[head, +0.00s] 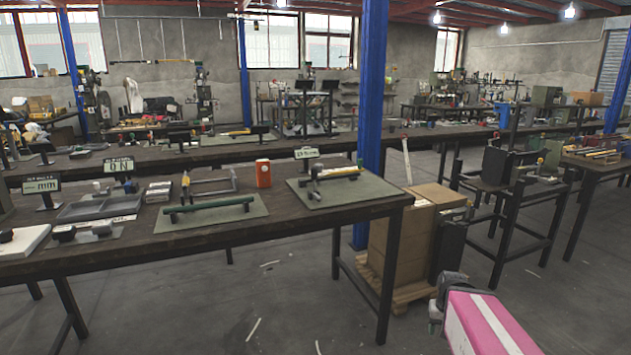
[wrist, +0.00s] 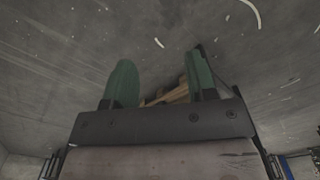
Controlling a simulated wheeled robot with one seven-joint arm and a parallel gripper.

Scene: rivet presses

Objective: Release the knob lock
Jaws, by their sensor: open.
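My gripper (wrist: 159,80) shows in the wrist view with its two green fingers wide apart and nothing between them. In the head view, part of my pink and grey arm is at the lower right, over the floor and away from the table. Black knobs show on a white plate (head: 20,241) and a grey plate (head: 92,235) at the left. I cannot tell which part is the knob lock.
The dark work table (head: 270,232) also holds a grey tray (head: 99,207), an orange box (head: 263,173) and small signs. Cardboard boxes (head: 400,243) on a pallet and a blue column (head: 373,85) stand at its right end. The floor in front is mostly clear.

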